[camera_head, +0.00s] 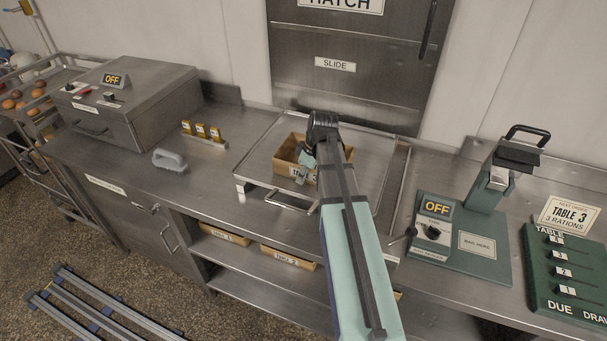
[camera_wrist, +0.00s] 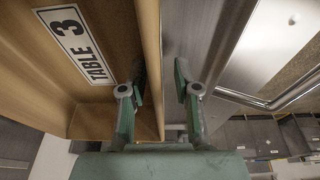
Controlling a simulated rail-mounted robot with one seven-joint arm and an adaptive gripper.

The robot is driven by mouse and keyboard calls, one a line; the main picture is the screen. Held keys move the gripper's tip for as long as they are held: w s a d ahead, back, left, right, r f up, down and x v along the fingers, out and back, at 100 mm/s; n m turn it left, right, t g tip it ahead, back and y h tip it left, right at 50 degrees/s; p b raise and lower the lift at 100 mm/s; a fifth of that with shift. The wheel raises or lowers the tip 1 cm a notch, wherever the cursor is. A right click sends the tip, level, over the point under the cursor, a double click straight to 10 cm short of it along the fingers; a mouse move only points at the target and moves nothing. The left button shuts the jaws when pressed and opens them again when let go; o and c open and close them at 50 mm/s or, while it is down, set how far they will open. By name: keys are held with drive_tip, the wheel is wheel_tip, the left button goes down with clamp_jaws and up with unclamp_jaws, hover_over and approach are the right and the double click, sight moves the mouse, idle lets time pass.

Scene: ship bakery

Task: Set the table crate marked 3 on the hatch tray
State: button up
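The tan crate marked TABLE 3 (camera_wrist: 100,110) fills the left of the wrist view. In the head view the crate (camera_head: 283,166) appears to sit on the metal hatch tray (camera_head: 256,160), below the hatch; my arm covers part of it and most of its label. My gripper (camera_wrist: 160,85) is at the crate's wall, with one finger on the labelled inner side and the other outside. The fingers are apart, and a gap shows between the wall and the outer finger. In the head view my gripper (camera_head: 305,165) is partly hidden at the crate.
Crates marked 1 (camera_head: 225,235) and 2 (camera_head: 288,257) stand on the shelf below. A green bagging machine (camera_head: 465,240) and a TABLE 3 order board (camera_head: 568,265) are right of the tray. A metal oven box (camera_head: 130,100) is left. The counter front-left is mostly clear.

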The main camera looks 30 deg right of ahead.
drive_tip(key=shift+r, duration=0.1)
drive_tip(key=b+v, duration=0.2)
drive_tip(key=v, duration=1)
drive_tip(key=shift+r+b, duration=0.1)
drive_tip(key=shift+b, duration=0.3)
drive_tip(key=shift+a, duration=0.1)
